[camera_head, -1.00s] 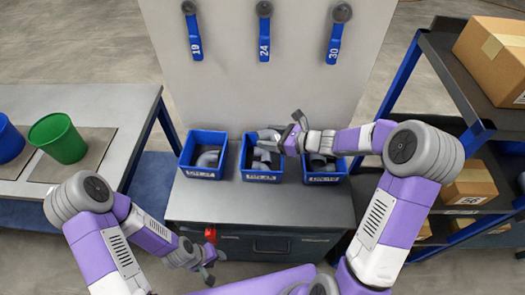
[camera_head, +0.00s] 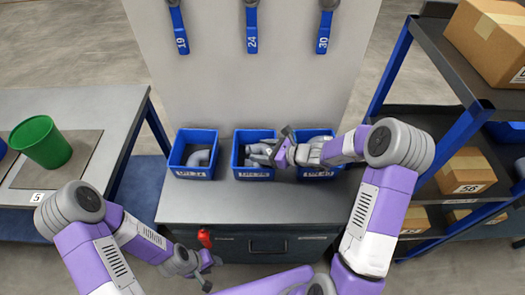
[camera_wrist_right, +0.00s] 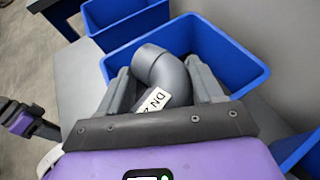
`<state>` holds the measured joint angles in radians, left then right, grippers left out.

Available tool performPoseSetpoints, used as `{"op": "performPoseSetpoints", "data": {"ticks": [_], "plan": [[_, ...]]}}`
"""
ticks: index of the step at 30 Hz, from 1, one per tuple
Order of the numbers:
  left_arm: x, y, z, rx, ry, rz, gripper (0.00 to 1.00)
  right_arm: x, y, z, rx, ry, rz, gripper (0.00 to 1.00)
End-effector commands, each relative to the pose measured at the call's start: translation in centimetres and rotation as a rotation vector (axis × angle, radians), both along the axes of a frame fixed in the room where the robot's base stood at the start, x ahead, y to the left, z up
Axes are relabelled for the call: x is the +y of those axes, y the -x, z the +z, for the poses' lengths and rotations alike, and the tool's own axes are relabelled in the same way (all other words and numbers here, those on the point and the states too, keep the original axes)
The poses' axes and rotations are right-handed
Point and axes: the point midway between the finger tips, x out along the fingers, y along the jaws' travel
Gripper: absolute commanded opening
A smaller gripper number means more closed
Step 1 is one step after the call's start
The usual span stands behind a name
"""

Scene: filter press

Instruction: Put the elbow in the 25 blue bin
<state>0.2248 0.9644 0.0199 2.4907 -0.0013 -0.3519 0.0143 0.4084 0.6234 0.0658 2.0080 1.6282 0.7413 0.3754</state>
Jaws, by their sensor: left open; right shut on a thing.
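My right gripper (camera_head: 281,150) is shut on a grey pipe elbow (camera_wrist_right: 165,68) at the right side of the middle blue bin (camera_head: 253,174). In the right wrist view the elbow sits between the fingers, with a white label starting "DN 2"; the rest is hidden. It shows in front of a blue bin (camera_wrist_right: 240,65); I cannot tell if it is clear of the rim. A left blue bin (camera_head: 193,172) and a right blue bin (camera_head: 318,173) stand beside the middle one; their label numbers are too small to read. My left gripper (camera_head: 209,275) is open and empty at the bench's front.
A back panel (camera_head: 250,90) with blue-handled valves marked 19, 24 and 30 rises behind the bins. A green bucket (camera_head: 40,142) stands on the left table. A shelf rack with cardboard boxes (camera_head: 466,172) stands at the right. The bench (camera_head: 245,205) is clear before the bins.

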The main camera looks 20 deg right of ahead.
Motion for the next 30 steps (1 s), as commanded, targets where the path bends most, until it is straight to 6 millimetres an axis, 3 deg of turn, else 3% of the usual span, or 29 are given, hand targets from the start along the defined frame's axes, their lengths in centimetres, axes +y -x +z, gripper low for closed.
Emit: {"op": "performPoseSetpoints", "data": {"ticks": [1,2,6,17,30], "plan": [[0.0,0.0,-0.3,0.0,0.0,0.0,0.43,0.0,0.0,-0.3,0.0,0.0,0.0,0.12],[0.0,0.0,-0.2,0.0,0.0,0.0,0.43,0.0,0.0,-0.2,0.0,0.0,0.0,0.7],[0.0,0.0,-0.2,0.0,0.0,0.0,0.43,0.0,0.0,-0.2,0.0,0.0,0.0,0.91],[0.0,0.0,0.2,0.0,0.0,0.0,0.43,0.0,0.0,0.2,0.0,0.0,0.0,0.91],[0.0,0.0,2.6,0.0,0.0,0.0,0.43,-5.9,5.2,3.7,0.001,0.001,-0.003,0.91]]}}
